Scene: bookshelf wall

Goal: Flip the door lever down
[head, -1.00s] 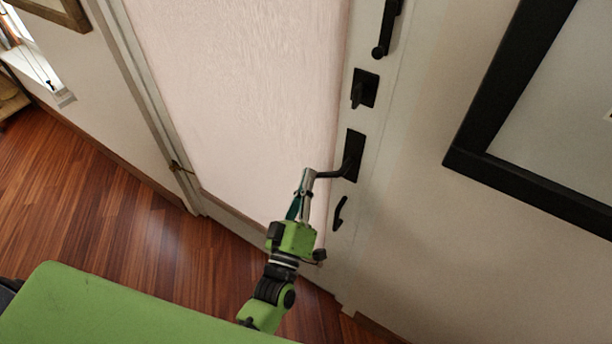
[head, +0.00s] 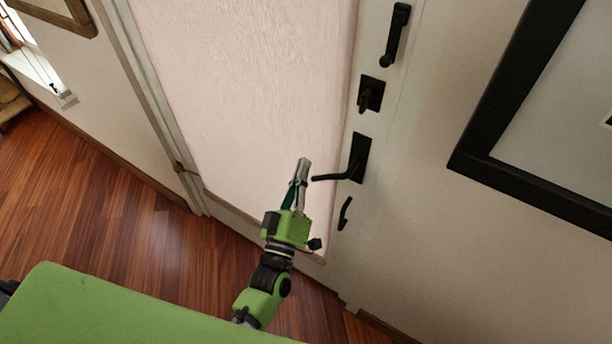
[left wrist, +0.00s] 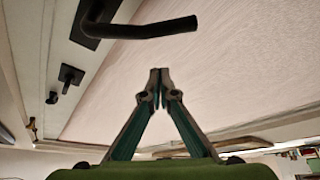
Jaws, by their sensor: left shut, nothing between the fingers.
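The black door lever (head: 335,177) sticks out to the left from its dark plate (head: 360,157) on the door's right edge. It also shows in the left wrist view as a bent black bar (left wrist: 150,28) above my fingertips. My left gripper (head: 304,164) is shut and empty, just left of the lever's free end, with a small gap between them in the picture. In the left wrist view the closed fingertips (left wrist: 160,73) sit below the lever and apart from it. My right gripper is not in view.
The pale door panel (head: 240,80) lies behind the lever. A smaller black latch (head: 370,95), a black handle (head: 395,35) and a low hook (head: 345,213) share the door edge. A black picture frame (head: 530,180) hangs at right. Wooden floor (head: 110,220) is clear at left.

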